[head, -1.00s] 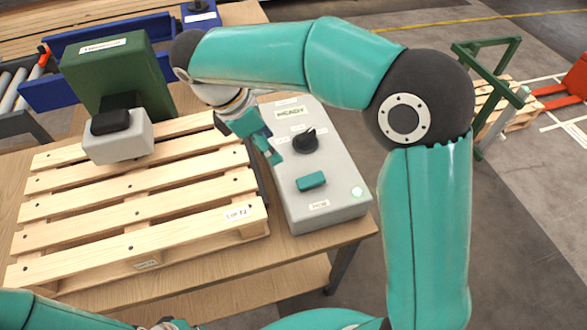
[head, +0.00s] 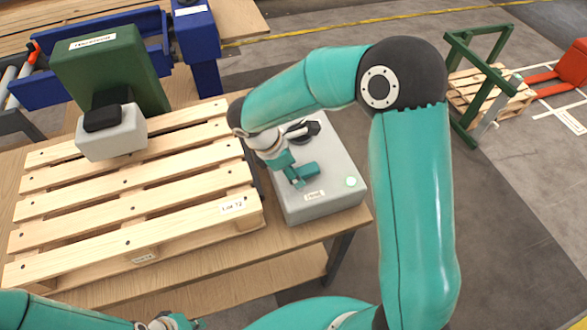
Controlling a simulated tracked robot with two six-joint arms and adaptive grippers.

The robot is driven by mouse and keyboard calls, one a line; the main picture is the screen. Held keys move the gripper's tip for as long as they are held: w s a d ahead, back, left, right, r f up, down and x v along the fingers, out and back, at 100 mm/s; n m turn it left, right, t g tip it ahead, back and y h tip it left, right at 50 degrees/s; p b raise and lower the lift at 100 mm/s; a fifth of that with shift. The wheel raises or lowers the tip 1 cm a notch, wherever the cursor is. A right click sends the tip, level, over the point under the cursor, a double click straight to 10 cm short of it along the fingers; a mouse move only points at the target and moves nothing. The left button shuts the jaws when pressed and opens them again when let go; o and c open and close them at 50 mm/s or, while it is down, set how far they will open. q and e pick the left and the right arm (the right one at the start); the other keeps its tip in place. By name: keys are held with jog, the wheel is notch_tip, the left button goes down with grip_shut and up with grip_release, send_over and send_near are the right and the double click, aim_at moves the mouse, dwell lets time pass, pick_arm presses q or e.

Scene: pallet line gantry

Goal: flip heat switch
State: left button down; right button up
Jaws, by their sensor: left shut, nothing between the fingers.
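The grey control box (head: 331,203) stands on the table right of the pallet. On its top are a teal rocker switch (head: 311,171), a black rotary knob (head: 311,128) and a pale green lamp (head: 351,182). A small label sits in front of the rocker, too small to read surely. My wrist hides the box's back left part and part of the knob.
A wooden pallet (head: 130,213) lies on the table (head: 224,279) close to the box's left side. A green machine head (head: 115,68) with a grey and black block (head: 112,140) stands over its back. Open floor lies right of the table.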

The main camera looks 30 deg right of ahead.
jog(key=shift+d+f, duration=0.1)
jog(key=shift+f, duration=0.15)
grip_shut()
jog(key=shift+s+d+r+y+p, duration=0.15)
jog(key=shift+d+r+y+p, duration=0.25)
jog(key=shift+y, duration=0.4)
jog(key=shift+d+r+t+y+p, duration=0.15)
jog(key=shift+t+y+p, duration=0.4)
jog(key=shift+y, duration=0.45)
grip_release()
